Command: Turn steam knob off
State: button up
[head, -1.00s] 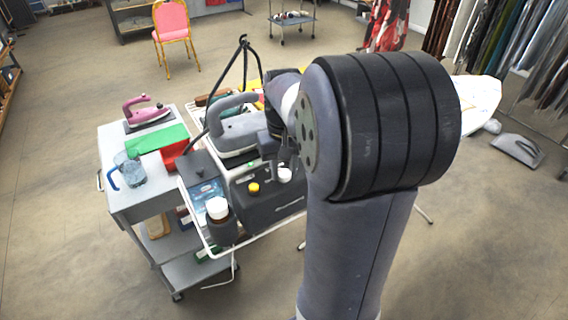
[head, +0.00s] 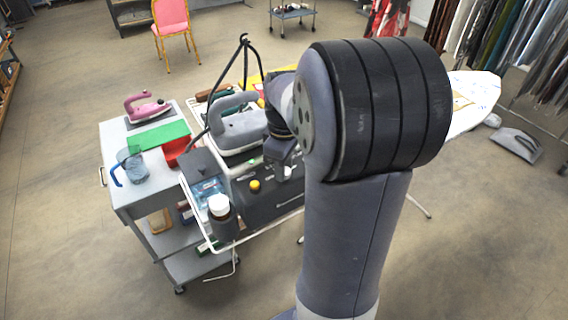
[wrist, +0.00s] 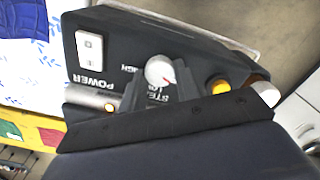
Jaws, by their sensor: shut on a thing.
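The steam knob (wrist: 159,71) is a round white dial with a red mark on the black panel of the steam station (wrist: 205,54), near printed STEAM lettering. My gripper (wrist: 161,88) has its two dark fingers on either side of the knob, shut on it. The fingers and the wrist housing hide part of the lettering. In the head view the steam station (head: 275,208) stands below my gripper (head: 285,168), which largely covers the knob there.
A grey iron (head: 238,130) rests behind the station. A white-capped bottle (head: 219,206) stands at its left front. A grey cart (head: 125,195) stands further left.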

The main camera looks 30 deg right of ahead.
jog(key=shift+n, duration=0.4)
jog(key=o, duration=1)
jog(key=shift+c, duration=0.2)
notch_tip(320, 180, up, 11)
jog(key=shift+f, duration=0.2)
